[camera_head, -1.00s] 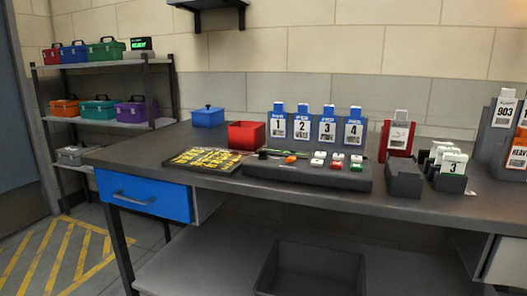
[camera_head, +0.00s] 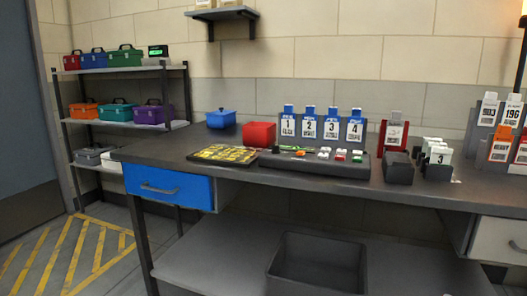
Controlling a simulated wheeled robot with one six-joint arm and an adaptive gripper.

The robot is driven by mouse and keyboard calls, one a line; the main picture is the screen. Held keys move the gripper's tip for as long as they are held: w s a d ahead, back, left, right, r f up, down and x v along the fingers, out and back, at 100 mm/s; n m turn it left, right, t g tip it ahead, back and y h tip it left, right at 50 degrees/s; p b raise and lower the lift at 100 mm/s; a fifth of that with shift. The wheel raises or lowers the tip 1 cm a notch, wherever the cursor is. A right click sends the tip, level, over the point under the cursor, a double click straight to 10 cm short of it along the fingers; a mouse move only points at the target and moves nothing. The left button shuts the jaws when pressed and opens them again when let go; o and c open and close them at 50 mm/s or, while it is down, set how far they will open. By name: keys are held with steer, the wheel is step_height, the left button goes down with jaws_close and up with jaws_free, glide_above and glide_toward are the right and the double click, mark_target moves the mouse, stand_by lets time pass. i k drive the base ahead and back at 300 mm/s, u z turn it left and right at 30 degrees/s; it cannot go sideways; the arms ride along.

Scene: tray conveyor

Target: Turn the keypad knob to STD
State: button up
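A dark grey keypad console (camera_head: 312,165) lies on the workbench, near the middle of the picture. Several white, red and green keys (camera_head: 341,154) stand on its right half. An orange piece (camera_head: 300,153) that may be the knob sits left of the keys. It is too small to tell where it points, and no STD label can be read. My gripper is not in view.
On the bench (camera_head: 420,192) are a yellow-black mat (camera_head: 224,154), a red box (camera_head: 259,134), a blue pot (camera_head: 221,118) and numbered blue card holders (camera_head: 331,127). A blue drawer (camera_head: 160,186) is at the front left. A dark bin (camera_head: 318,264) stands below. A shelf (camera_head: 125,126) holds toolboxes.

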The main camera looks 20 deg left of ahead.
mark_target(276, 149)
steer(key=k, duration=0.85)
steer(key=u, duration=0.95)
steer(key=i, duration=1.5)
steer(key=z, duration=0.15)
